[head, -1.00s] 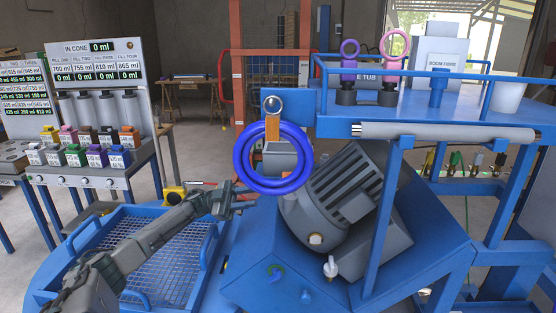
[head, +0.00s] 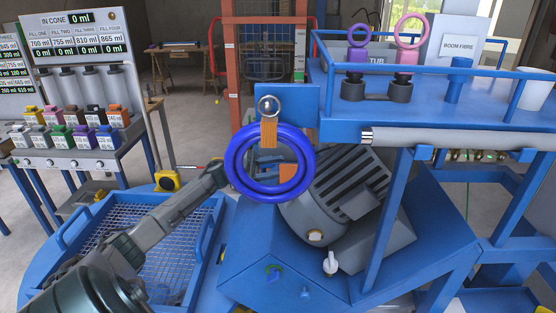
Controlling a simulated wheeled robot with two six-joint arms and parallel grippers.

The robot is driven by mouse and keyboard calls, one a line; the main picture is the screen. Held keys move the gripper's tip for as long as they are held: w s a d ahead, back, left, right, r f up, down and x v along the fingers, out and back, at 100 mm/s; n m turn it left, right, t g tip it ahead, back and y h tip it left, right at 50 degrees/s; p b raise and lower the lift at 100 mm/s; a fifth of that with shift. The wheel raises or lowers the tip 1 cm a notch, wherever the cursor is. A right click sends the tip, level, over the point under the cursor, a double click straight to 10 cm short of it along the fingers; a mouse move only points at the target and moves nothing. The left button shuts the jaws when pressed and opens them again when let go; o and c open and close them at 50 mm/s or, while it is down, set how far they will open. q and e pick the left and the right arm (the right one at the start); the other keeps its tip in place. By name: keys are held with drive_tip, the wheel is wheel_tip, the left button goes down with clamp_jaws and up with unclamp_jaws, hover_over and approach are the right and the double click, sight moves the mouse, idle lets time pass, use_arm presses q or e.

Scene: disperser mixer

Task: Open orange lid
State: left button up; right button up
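An orange upright piece (head: 268,133) stands below a shiny round knob (head: 268,106) at the front of the blue machine. A second orange patch (head: 288,172) shows through a thick blue ring (head: 236,182). I cannot tell which of these orange parts is the lid, or whether they are joined. My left arm comes in from the lower left, and my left gripper (head: 262,167) is at the ring, partly hidden by it. Its fingers cannot be made out clearly, nor whether they touch orange. My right gripper is not in view.
A grey finned motor (head: 352,180) lies just right of the ring. A blue mesh tray (head: 62,236) is at the lower left. A blue railed shelf (head: 450,120) holds a purple ring (head: 358,36) and a pink ring (head: 411,30). A filling station (head: 75,60) stands left.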

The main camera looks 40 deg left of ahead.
use_arm(q)
drive_tip(key=shift+w+d+r, duration=0.2)
drive_tip(key=shift+d+r, duration=0.05)
drive_tip(key=shift+d, duration=0.4)
clamp_jaws()
drive_tip(key=m+b, duration=0.1)
drive_tip(key=b, duration=0.1)
drive_tip(key=m+g+b, duration=0.1)
drive_tip(key=m+b, duration=0.1)
drive_tip(key=shift+s+d+r, duration=0.1)
drive_tip(key=shift+r, duration=0.3)
drive_tip(key=shift+r+m+g+b, duration=0.2)
drive_tip(key=shift+m+g+b, duration=0.2)
drive_tip(key=shift+b, duration=0.2)
drive_tip(key=shift+s+d+r+m, duration=0.1)
drive_tip(key=shift+r+m, duration=0.15)
drive_tip(key=shift+m, duration=0.05)
drive_tip(key=shift+r, duration=0.1)
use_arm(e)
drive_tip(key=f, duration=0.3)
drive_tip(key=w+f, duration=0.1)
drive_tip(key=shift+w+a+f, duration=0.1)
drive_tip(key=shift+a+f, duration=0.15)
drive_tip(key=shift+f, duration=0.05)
